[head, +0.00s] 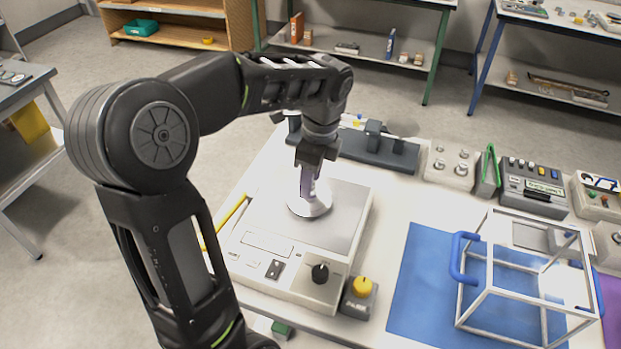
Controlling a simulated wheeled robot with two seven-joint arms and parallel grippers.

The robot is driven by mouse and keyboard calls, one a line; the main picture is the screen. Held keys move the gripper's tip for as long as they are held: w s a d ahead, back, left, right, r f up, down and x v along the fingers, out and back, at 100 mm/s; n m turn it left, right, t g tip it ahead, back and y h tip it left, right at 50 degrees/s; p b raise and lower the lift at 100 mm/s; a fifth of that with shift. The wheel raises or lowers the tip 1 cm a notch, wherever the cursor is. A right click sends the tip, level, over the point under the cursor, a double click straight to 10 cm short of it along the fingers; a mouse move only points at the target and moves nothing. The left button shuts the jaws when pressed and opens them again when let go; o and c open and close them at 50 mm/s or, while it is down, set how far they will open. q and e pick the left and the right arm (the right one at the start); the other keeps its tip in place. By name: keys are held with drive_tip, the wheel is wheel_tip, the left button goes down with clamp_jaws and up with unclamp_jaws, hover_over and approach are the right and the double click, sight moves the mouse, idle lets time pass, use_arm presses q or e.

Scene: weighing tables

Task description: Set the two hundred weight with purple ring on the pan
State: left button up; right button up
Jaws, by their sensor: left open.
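The scale (262,222) stands on the white table, with its round silver pan (318,209) on top. My left gripper (308,187) points down over the pan and is open, its tips close to the pan surface. A narrow purplish-grey shape shows at the fingertips. I cannot tell whether it is part of the two hundred weight with purple ring or only the fingers. I cannot make out this weight for certain anywhere else. My right gripper is not in view.
A black knob (320,273) is on the scale's front. A yellow knob (362,287) on a small box stands beside it. A clear-sided frame with blue handles (466,258) stands on a blue mat (415,290). Several instruments and weights line the back right.

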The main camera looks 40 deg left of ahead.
sight(315, 184)
use_arm(q)
drive_tip(key=r, duration=0.5)
drive_tip(key=d+r, duration=0.1)
drive_tip(key=r, duration=0.1)
drive_tip(key=shift+w+r, duration=0.15)
